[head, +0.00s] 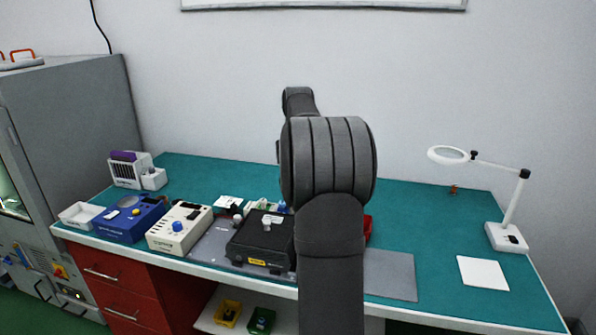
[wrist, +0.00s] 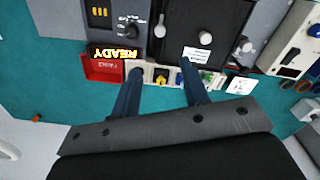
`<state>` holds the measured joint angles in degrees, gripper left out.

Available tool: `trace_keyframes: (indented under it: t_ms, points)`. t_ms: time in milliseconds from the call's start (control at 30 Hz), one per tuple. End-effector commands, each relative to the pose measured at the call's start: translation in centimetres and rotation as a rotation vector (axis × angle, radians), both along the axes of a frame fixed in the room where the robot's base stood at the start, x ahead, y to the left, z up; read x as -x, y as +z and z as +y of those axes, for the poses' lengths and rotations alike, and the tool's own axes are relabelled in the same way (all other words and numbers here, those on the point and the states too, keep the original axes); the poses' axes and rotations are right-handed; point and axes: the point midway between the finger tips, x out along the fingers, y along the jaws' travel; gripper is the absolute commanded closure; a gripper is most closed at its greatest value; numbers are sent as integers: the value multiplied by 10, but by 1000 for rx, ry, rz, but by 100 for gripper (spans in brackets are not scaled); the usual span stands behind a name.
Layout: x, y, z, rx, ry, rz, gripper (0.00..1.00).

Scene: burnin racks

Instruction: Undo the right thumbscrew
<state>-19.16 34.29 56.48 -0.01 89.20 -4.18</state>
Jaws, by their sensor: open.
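The black box (head: 262,240) sits at the front middle of the bench with a silver knob on its lid. In the wrist view the picture is turned, and the black box (wrist: 205,15) is at the top with its lid knob (wrist: 205,38). A silver thumbscrew (wrist: 160,27) shows at its left edge there, which seems to be the right thumbscrew; in the head view my arm hides that side. Another silver thumbscrew (wrist: 245,45) stands at the opposite edge. My gripper (wrist: 160,68) is open and empty, its two dark blue fingers apart, below the box in the wrist view.
A dark unit with a READY display (wrist: 115,52) and a red tray (wrist: 103,69) lie beside the box. A cream unit (head: 180,227) and a blue unit (head: 130,218) stand left. A magnifier lamp (head: 507,235) stands right.

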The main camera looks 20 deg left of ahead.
Motion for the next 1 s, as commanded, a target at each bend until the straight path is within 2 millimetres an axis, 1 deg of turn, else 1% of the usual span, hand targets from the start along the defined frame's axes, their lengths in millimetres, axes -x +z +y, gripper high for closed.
trace_keyframes:
  t_ms: [33,100,200,400,633,767,867,1000]
  points:
    - [-1,8,0,-1,0,-3,59]
    - [0,15,0,-1,0,-2,59]
    - [0,21,0,-1,0,-2,59]
    - [0,23,0,0,0,0,59]
    - [0,21,0,0,0,0,59]
    - [0,9,0,1,0,2,59]
    - [0,-7,0,1,0,3,59]
    - [0,-35,0,1,0,3,59]
